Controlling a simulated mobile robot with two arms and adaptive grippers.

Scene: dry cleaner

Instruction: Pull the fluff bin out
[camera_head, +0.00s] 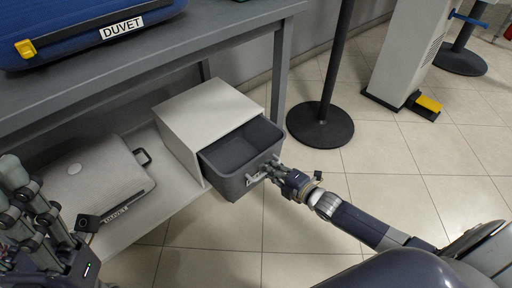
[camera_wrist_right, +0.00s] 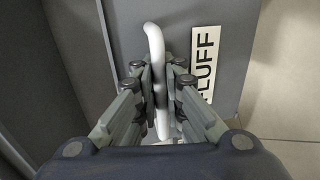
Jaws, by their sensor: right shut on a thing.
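The fluff bin (camera_head: 232,183) is a dark grey drawer with a white bar handle, sitting partly out of a light grey housing (camera_head: 198,112) on the lower shelf. Its inside looks empty. My right gripper (camera_head: 272,173) is at its front, shut on the handle. In the right wrist view the fingers (camera_wrist_right: 160,95) close around the white handle (camera_wrist_right: 154,48), beside the FLUFF label (camera_wrist_right: 205,62) on the bin's front. My left gripper (camera_head: 35,215) is at the lower left, away from the bin, with its fingers apart.
A grey case labelled DUVET (camera_head: 95,180) lies on the lower shelf (camera_head: 150,222), left of the housing. A blue DUVET bag (camera_head: 80,30) is on the table (camera_head: 190,45) above. A post with a round black base (camera_head: 320,125) stands right of the bin. Tiled floor in front is clear.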

